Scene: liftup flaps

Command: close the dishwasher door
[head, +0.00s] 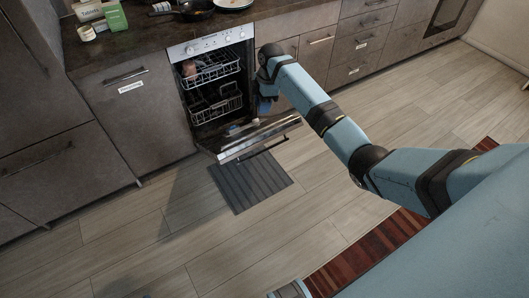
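The dishwasher (209,42) is built into the counter row. Its door (260,140) is folded down low over the floor, seen mostly by its top edge with a dark handle bar. Two wire racks (211,70) show inside the open cavity, with some dishes in them. My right arm reaches in from the right, and my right gripper (264,104) hangs beside the opening's right side, above the door. Its fingers are small and partly hidden by the wrist, so I cannot tell if they are open or touch anything.
A dark ribbed mat (249,184) lies on the floor beneath and in front of the door. Cabinets (134,108) flank the dishwasher. The counter holds a pan (196,10) and a green box (116,18). A red striped rug (362,258) lies at lower right. The wooden floor is otherwise clear.

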